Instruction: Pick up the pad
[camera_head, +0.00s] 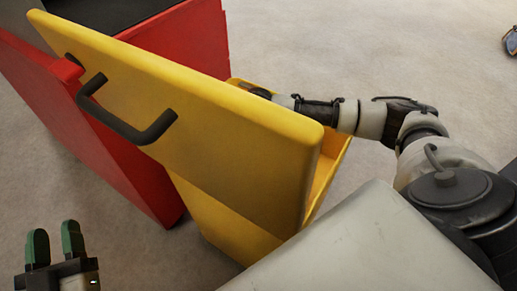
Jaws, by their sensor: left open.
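My left gripper (55,241) is at the bottom left, above the floor. Its two green-tipped fingers stand apart with nothing between them. My right arm reaches in from the right to behind a raised yellow panel (215,125). The panel hides my right gripper, so I cannot see what it touches. I cannot make out a pad in this view.
The yellow panel has a black handle (125,128) and leans over a yellow box-like body (212,222). A red unit (110,150) stands behind it at left. A small dark blue object (511,40) lies at the right edge. Pale floor (350,45) is clear beyond.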

